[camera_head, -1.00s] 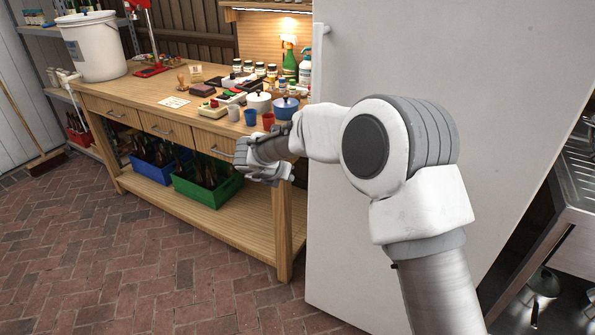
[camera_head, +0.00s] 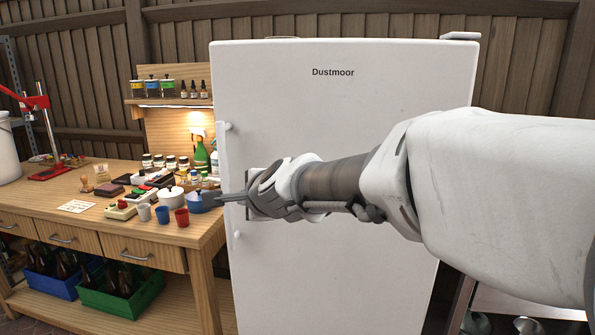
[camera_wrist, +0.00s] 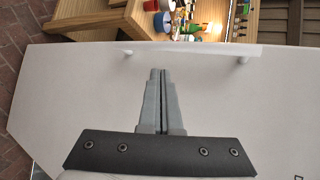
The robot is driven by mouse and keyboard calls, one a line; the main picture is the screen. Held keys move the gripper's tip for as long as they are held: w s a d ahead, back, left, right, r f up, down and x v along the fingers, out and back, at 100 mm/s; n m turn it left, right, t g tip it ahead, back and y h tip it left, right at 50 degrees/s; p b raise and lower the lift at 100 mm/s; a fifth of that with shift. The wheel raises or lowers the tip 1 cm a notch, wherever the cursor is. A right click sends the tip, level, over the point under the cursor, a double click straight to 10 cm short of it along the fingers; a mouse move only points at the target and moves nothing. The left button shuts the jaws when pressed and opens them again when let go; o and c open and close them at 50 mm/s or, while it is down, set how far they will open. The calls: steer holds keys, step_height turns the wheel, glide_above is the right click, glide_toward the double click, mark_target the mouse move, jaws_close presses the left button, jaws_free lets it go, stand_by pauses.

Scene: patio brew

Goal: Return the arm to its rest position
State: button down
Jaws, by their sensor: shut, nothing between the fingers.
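My arm reaches in from the right in the head view, across the front of a white fridge marked Dustmoor (camera_head: 340,130). My gripper (camera_head: 220,198) points left, its fingers together and empty, in front of the fridge's left part near the handle. In the wrist view my gripper (camera_wrist: 160,72) shows its two grey fingers side by side with nothing between them, over the white fridge face (camera_wrist: 60,90). I cannot tell how far the fingertips are from the fridge.
A wooden workbench (camera_head: 50,192) stands left of the fridge, holding a blue pot (camera_head: 203,203), a white pot (camera_head: 172,198), a red cup (camera_head: 182,216), and several jars. Blue (camera_head: 50,284) and green (camera_head: 122,300) bottle crates sit on its lower shelf. A metal stand (camera_head: 530,303) is lower right.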

steer(key=s+d+f+n+g+h, duration=0.25)
steer(key=s+d+n, duration=0.25)
steer(key=s+d, duration=0.35)
steer(key=s+d+f+n+g+h, duration=0.15)
steer(key=s+d+f+n, duration=0.3)
steer(key=s+d, duration=0.45)
steer(key=s+d+f+n+g+h, duration=0.25)
steer(key=s+d+n, duration=0.35)
steer(key=s, duration=0.4)
step_height(320, 180, up, 13)
steer(key=p, duration=1.3)
steer(key=shift+d+m+t, duration=0.3)
steer(key=shift+m+t, duration=0.05)
steer(key=shift+m, duration=0.1)
steer(key=shift+w+a+y, duration=0.1)
steer(key=shift+y, duration=0.15)
